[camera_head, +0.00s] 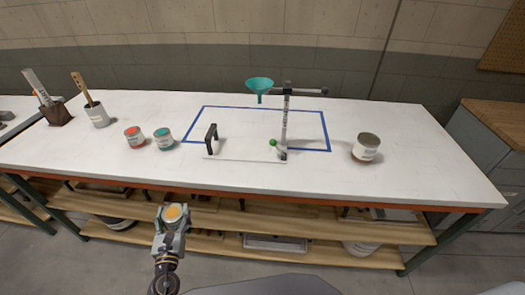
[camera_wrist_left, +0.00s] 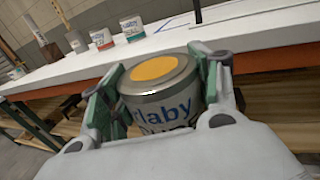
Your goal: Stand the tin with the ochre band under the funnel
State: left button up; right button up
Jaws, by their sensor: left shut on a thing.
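The tin with an ochre disc on its lid (camera_head: 174,212) is held in my left gripper (camera_head: 172,221), in front of and below the bench's front edge. In the left wrist view the tin (camera_wrist_left: 162,92) is upright between the two green-padded fingers (camera_wrist_left: 160,100), with blue lettering on its pale side. The lower part of the tin is hidden by the gripper. The teal funnel (camera_head: 260,85) hangs from a clamp arm on a grey stand (camera_head: 285,120), above the bench inside a blue tape outline (camera_head: 250,107). My right gripper does not show.
The front left benchtop is clear.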

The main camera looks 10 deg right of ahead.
aim_at(260, 149)
jog(key=j+z, duration=0.25)
jog(key=z, duration=0.15)
jog(key=k+j+z, duration=0.15)
jog(key=z, duration=0.2)
jog(key=k+j+z, duration=0.1)
jog(key=z, duration=0.3)
jog(key=k+j+z, duration=0.15)
jog(key=z, duration=0.25)
jog(key=k+j, duration=0.05)
jog(key=j, duration=0.05)
